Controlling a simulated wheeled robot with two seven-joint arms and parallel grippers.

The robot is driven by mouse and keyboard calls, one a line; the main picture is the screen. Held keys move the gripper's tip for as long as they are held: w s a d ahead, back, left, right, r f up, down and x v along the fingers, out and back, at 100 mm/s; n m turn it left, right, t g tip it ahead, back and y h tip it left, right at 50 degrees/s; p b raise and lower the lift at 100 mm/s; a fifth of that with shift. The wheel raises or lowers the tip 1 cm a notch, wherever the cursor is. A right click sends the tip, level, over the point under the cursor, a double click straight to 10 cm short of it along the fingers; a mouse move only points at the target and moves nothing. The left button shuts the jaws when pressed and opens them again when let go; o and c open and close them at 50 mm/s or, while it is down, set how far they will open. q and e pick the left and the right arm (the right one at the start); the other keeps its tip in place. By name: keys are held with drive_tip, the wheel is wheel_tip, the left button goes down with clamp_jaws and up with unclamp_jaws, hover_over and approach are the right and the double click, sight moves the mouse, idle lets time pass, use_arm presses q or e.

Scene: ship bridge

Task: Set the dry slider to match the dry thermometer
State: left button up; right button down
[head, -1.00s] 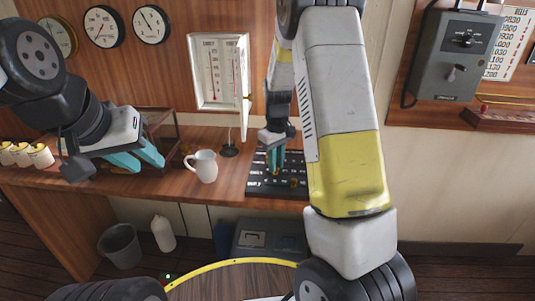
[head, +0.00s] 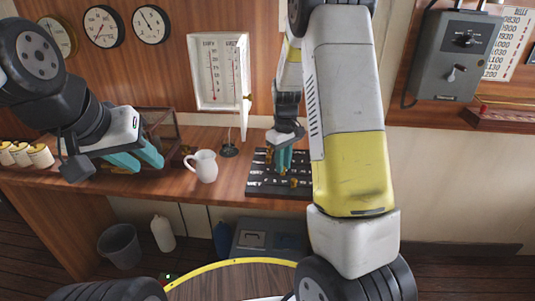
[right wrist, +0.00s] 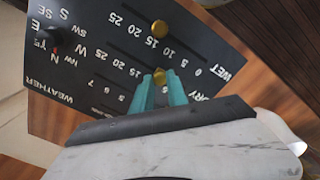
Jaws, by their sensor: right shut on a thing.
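The board (head: 258,187) lies on the desk. In the right wrist view its scales appear upside down. My right gripper (right wrist: 160,92) has its teal fingers closed around a brass knob (right wrist: 160,76) on the row labelled DRY. In the head view this gripper (head: 284,162) is low over the board. The WET row's brass knob (right wrist: 159,28) stands clear of the fingers. The white thermometer box (head: 196,75) hangs open on the wall, with the dry thermometer (head: 212,72) left and the wet one (head: 234,70) right; its readings are too small to tell. My left gripper (head: 138,160) is open and empty above the desk.
A white jug (head: 204,166) stands on the desk left of the board. A small dark stand (head: 229,150) is behind it.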

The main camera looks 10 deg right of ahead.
drive_tip(key=s+d, duration=0.1)
drive_tip(key=d, duration=0.5)
drive_tip(key=s+d, duration=0.1)
drive_tip(key=d, duration=0.2)
drive_tip(key=shift+s+d, duration=0.35)
drive_tip(key=shift+d, duration=0.05)
drive_tip(key=c, duration=1.3)
unclamp_jaws()
drive_tip(key=shift+d, duration=0.1)
drive_tip(key=shift+r, duration=0.3)
wheel_tip(320, 180, up, 7)
drive_tip(key=shift+r, duration=0.15)
drive_tip(key=shift+s, duration=0.1)
